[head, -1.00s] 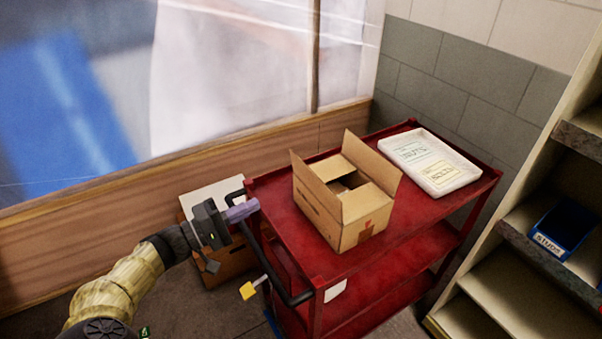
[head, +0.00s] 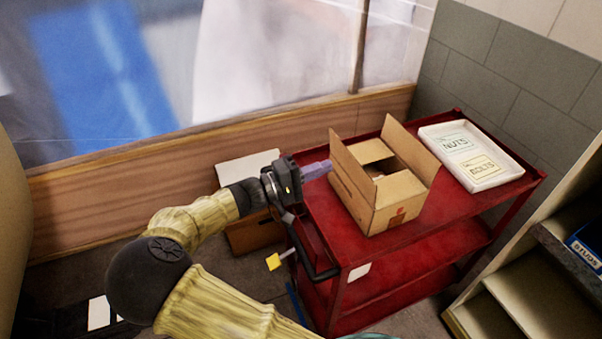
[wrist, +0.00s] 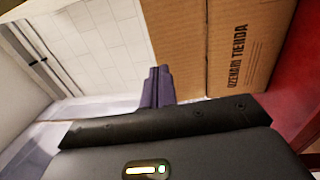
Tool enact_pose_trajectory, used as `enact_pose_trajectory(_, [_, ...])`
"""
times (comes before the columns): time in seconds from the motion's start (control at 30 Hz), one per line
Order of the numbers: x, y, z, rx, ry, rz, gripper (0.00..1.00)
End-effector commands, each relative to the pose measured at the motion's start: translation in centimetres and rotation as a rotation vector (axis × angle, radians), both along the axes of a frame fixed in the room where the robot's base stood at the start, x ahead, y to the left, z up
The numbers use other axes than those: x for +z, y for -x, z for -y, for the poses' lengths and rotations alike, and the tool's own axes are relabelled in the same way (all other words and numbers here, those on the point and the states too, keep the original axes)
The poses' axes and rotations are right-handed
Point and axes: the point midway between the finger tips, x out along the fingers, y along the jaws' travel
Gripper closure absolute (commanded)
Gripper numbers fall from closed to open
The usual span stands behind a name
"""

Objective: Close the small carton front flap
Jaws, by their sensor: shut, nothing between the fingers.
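The small brown carton (head: 355,197) stands on the red cart. Its left flap (head: 351,163) and right flap (head: 411,150) stand up. The two shorter flaps, near (head: 398,188) and far (head: 372,150), look folded inward, with a gap between them. My gripper (head: 328,168) is shut and empty, just left of the left flap at about its height. In the wrist view, the purple fingers (wrist: 158,82) stand in front of the carton's printed side (wrist: 236,45); I cannot tell whether they touch it.
The red cart (head: 450,232) has a handle at its left end, below my gripper. A white tray (head: 505,182) labelled NUTS and BOLTS lies right of the carton. A shelf (head: 520,300) with a blue STUDS bin (head: 585,250) is at the right. Another box (head: 250,236) stands behind my wrist.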

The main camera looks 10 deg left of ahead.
Motion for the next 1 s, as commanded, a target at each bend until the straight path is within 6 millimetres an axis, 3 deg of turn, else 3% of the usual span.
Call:
enact_pose_trajectory(0.1, [0.4, -1.0, 1.9, -0.004, 0.001, 0.000, 1.00])
enact_pose_trajectory(0.33, [0.6, -2.1, 4.0, 0.000, 0.001, 0.000, 1.00])
enact_pose_trajectory(1.0, [0.8, -2.2, 3.6, 0.015, -0.020, -0.009, 1.00])
